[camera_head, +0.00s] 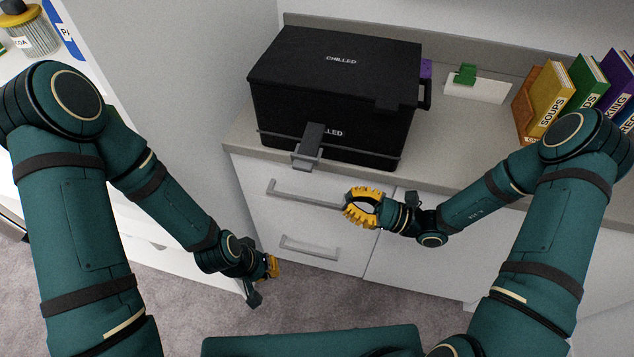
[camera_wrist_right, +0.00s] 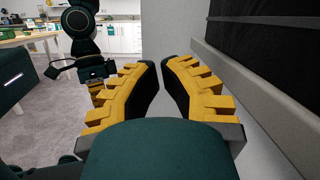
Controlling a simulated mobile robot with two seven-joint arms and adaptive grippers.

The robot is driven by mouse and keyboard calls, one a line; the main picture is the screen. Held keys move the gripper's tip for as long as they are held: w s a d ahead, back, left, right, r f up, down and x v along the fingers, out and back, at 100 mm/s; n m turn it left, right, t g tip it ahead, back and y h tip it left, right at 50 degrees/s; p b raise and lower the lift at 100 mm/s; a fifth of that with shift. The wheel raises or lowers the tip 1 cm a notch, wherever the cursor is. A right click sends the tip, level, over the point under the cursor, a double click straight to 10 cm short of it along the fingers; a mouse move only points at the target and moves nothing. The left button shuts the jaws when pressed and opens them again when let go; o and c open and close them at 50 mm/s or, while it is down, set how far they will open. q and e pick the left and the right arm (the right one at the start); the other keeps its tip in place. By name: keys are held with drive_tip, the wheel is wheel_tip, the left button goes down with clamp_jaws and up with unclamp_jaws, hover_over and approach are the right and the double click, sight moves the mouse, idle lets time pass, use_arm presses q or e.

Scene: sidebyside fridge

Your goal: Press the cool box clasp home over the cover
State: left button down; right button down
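The black cool box (camera_head: 285,110) stands on the counter with its cover (camera_head: 300,55) down, lettered CHILLED. Its clasp (camera_head: 309,147) is a dark strap with a grey lower end at the box's front, hanging past the counter edge. Its exact tilt and fit against the cover are hard to tell. My right gripper (camera_head: 350,207) is below and right of the clasp, in front of the drawers. In the right wrist view its fingers (camera_wrist_right: 162,68) are apart with nothing between them. My left gripper (camera_head: 272,267) is low, left of the drawers, its opening unclear; it also shows small in the right wrist view (camera_wrist_right: 97,88).
The counter front has drawers with bar handles (camera_head: 300,193); my right gripper overlaps the upper one's end. A white block with a green piece (camera_head: 476,86) and books (camera_head: 555,92) stand to the right. A white wall panel (camera_head: 170,110) rises at left.

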sight(309, 144)
use_arm(q)
drive_tip(key=shift+f, duration=0.25)
use_arm(e)
drive_tip(key=w+a+r, duration=0.2)
drive_tip(key=a+r, duration=0.4)
drive_tip(key=a, duration=0.3)
drive_tip(key=shift+a+r, duration=0.15)
drive_tip(key=shift+a, duration=0.1)
use_arm(q)
drive_tip(key=shift+r, duration=0.1)
